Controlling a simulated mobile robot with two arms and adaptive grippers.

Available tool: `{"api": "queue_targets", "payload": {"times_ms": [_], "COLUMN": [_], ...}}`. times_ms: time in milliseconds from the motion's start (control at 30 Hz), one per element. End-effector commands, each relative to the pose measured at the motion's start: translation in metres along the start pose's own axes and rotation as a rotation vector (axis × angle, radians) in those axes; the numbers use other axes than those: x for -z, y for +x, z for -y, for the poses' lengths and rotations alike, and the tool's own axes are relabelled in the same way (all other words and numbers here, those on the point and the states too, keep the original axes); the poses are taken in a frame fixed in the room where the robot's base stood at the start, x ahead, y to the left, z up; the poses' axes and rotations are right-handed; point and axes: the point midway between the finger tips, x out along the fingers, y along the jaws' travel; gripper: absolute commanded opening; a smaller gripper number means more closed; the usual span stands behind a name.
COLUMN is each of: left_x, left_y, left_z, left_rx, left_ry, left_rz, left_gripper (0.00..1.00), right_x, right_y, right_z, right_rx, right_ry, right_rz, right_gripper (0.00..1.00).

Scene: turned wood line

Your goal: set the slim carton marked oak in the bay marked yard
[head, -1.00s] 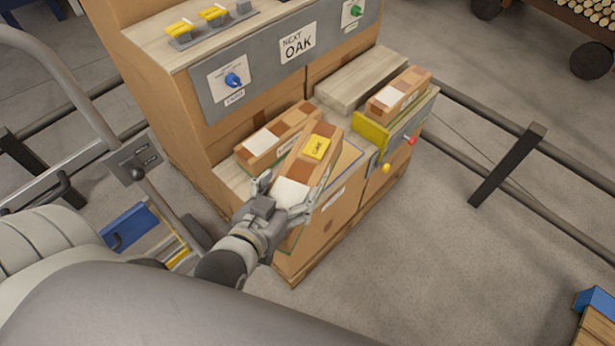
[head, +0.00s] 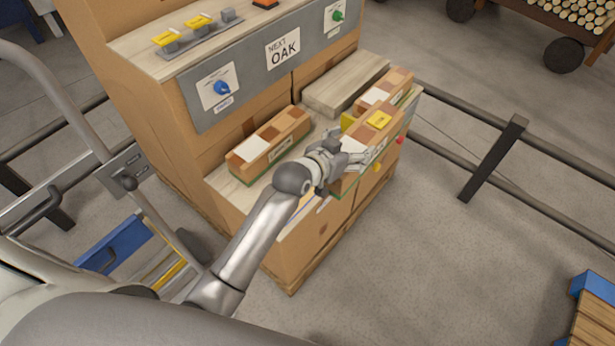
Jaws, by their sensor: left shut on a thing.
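My left gripper (head: 346,163) is shut on a slim brown carton (head: 362,129) with a yellow label on top, too small to read surely. It holds the carton over the right part of the low bench (head: 240,193), near the yellow bracket. Whether the carton touches the bench or hangs above it I cannot tell; the gripper hides its near end. A bay marked yard cannot be made out; the small bench-front writing is unreadable. My right gripper is not in view.
A similar carton (head: 268,147) lies on the bench to the left, another (head: 397,78) just behind the held one. A pale wood block (head: 345,84) lies at the back. A grey panel (head: 250,80) reads "NEXT OAK". Rails (head: 540,178) run at the right.

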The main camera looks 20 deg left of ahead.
Motion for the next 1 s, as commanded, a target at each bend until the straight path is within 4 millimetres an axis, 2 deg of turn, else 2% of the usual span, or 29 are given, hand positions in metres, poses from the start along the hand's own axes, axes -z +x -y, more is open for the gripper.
{"api": "queue_targets", "payload": {"times_ms": [167,467,500,700,900,1000], "left_x": [-0.011,-0.052,-0.062,-0.094,-0.107,-0.119], "left_y": [-0.004,-0.024,-0.024,-0.023,-0.023,-0.023], "left_z": [0.021,0.081,0.086,0.108,0.116,0.125], "left_rx": [0.002,0.003,0.001,0.000,-0.001,0.002], "left_ry": [0.004,0.004,0.003,0.002,0.001,0.003], "left_rz": [0.001,0.000,0.003,-0.002,-0.004,-0.001], "left_gripper": [0.22,0.22,0.22,0.22,0.22,0.22], "right_x": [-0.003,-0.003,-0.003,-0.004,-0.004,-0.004], "right_y": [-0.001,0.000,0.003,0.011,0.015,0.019], "right_z": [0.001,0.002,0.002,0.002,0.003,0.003], "right_rx": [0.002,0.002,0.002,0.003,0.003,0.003], "right_ry": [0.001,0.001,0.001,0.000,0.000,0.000], "right_rz": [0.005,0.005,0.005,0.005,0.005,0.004], "right_gripper": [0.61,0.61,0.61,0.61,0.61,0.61]}}
